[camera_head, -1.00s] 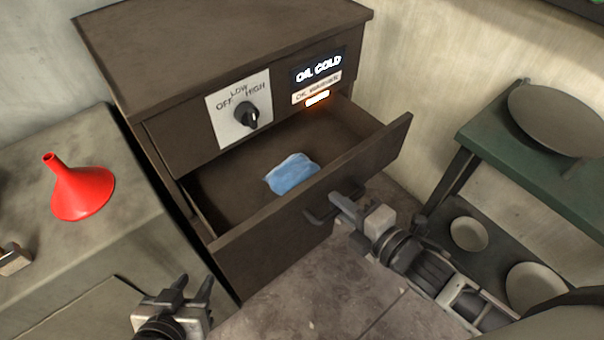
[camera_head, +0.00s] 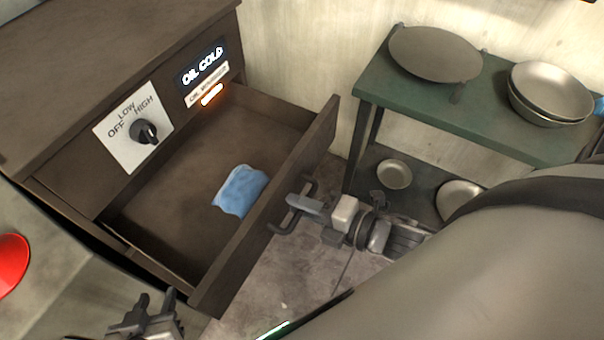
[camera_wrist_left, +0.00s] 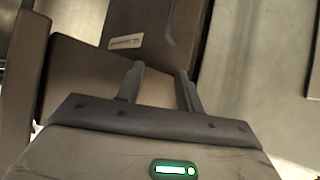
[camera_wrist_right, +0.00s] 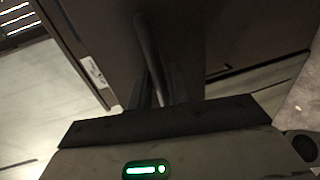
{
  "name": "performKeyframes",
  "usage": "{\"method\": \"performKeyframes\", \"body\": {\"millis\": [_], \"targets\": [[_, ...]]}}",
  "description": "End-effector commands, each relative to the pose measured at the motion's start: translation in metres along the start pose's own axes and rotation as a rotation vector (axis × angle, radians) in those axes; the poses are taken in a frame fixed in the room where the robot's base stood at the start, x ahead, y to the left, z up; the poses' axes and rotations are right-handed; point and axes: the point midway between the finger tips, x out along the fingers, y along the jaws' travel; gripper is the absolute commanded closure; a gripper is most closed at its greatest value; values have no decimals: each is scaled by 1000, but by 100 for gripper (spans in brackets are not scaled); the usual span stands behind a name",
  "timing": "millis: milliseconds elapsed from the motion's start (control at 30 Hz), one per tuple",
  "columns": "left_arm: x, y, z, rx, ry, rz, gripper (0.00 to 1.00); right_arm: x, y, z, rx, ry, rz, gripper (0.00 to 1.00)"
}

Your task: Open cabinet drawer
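The dark brown cabinet (camera_head: 75,65) stands at the left of the head view. Its drawer (camera_head: 237,252) is pulled well out, with the inside visible. My right gripper (camera_head: 300,202) is at the drawer's dark bar handle (camera_head: 282,226), on the outside of the front panel. The right wrist view shows the handle (camera_wrist_right: 150,55) running down between the fingers, which look closed around it. My left gripper (camera_head: 157,297) is empty, fingers apart, low in front of the drawer's near corner. Its two separated fingers also show in the left wrist view (camera_wrist_left: 160,85).
A folded blue cloth (camera_head: 240,190) lies in the drawer. A knob (camera_head: 145,132) and a lit "OIL COLD" sign (camera_head: 203,62) are on the cabinet front. A red funnel (camera_head: 12,262) is at the left edge. A green shelf (camera_head: 400,100) with pans and bowls stands right.

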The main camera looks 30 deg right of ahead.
Motion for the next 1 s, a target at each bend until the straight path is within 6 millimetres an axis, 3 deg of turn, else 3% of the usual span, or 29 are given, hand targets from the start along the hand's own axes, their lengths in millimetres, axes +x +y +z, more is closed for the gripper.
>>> {"method": "performKeyframes", "body": {"millis": [567,767,1000], "targets": [[-2,1,-4,-3,9,2,64,-3,0,-1,3,1,-1,70],[-2,2,-2,-6,5,2,64,-31,-1,-2,5,2,-4,70],[-2,2,-1,-8,3,2,64,-88,-2,-2,4,1,-7,70]]}}
